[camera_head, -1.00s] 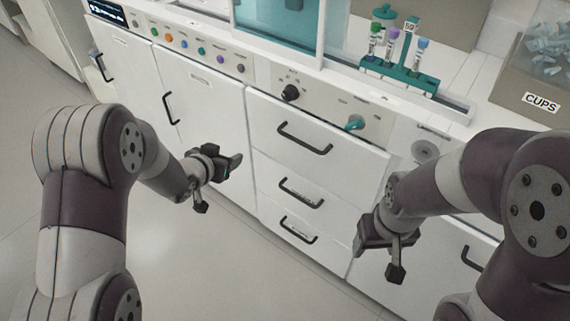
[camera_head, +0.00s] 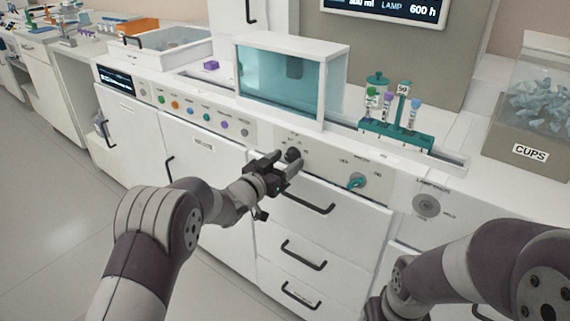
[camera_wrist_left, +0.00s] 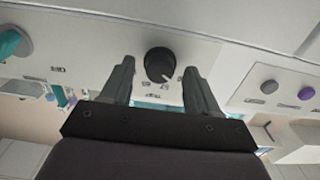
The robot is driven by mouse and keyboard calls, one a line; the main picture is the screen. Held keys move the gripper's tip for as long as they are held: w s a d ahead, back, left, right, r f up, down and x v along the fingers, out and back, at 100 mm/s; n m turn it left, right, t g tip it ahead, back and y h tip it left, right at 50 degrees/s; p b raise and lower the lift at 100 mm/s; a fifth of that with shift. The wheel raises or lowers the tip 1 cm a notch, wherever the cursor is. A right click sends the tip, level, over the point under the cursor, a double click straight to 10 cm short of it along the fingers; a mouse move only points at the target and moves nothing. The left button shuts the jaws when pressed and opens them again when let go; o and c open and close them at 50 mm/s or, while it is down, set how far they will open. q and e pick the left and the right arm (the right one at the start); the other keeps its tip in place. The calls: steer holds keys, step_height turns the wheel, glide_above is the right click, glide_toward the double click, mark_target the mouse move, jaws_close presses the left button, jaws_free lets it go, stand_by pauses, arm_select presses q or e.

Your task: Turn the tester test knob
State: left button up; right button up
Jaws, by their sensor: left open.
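The black knob (camera_head: 292,155) sits on the white front panel (camera_head: 325,165) above the drawers. It also shows in the left wrist view (camera_wrist_left: 160,65), with a pale pointer mark on its rim. My left gripper (camera_head: 286,160) is open just in front of the black knob. In the left wrist view the two fingers (camera_wrist_left: 160,82) stand on either side of the knob with gaps, and I see no contact. Which knob is the test knob cannot be read. My right arm is at the lower right; its gripper is mostly cut off by the bottom edge.
A teal knob (camera_head: 356,181) sits right of the black knob. Drawer handles (camera_head: 304,203) stick out below. A teal tube rack (camera_head: 396,135), a glass-fronted box (camera_head: 280,85) and a cups bin (camera_head: 530,135) stand on the counter. Coloured buttons (camera_head: 191,112) line the panel to the left.

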arm_select(q)
steer(key=shift+w+d, duration=0.15)
steer(key=c, duration=1)
